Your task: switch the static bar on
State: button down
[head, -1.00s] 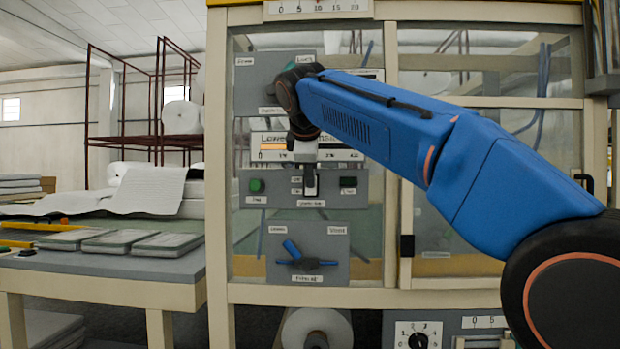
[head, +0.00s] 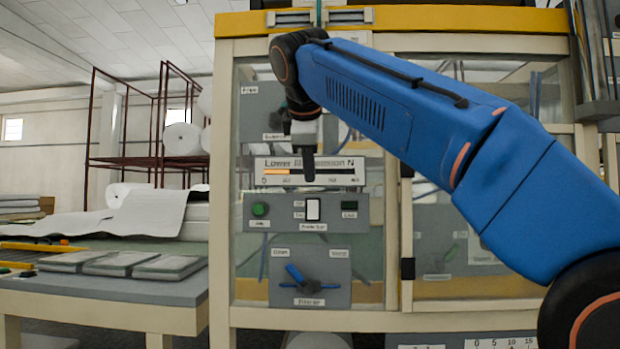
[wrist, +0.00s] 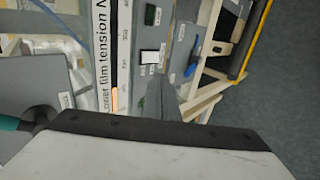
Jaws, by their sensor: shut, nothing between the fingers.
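A grey panel (head: 277,212) on the machine front carries a white rocker switch (head: 313,209) with small labels beside it and a name label below, too blurred to read surely. Which way the rocker is tipped I cannot tell. The white switch also shows in the wrist view (wrist: 150,57). My gripper (head: 308,178) is shut and empty, pointing down just above the switch, in front of the film tension display, and apart from the switch in the picture. Its dark fingers also show in the wrist view (wrist: 153,100).
A green button (head: 260,209) sits left of the switch and a dark green one (head: 349,209) right of it. Below is a plate with a blue lever (head: 297,275). The lower film tension display (head: 340,172) is above. A table (head: 120,285) with grey pads stands left.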

dwell(0.3)
jog(key=shift+s+f, duration=0.2)
jog(key=shift+f, duration=0.65)
send_near(313, 217)
notch_tip(313, 217, down, 3)
jog(key=shift+w+d+f, duration=0.1)
jog(key=shift+w+f, duration=0.1)
jog(key=shift+w, duration=0.4)
jog(key=shift+w+f, duration=0.15)
jog(key=shift+w, duration=1.3)
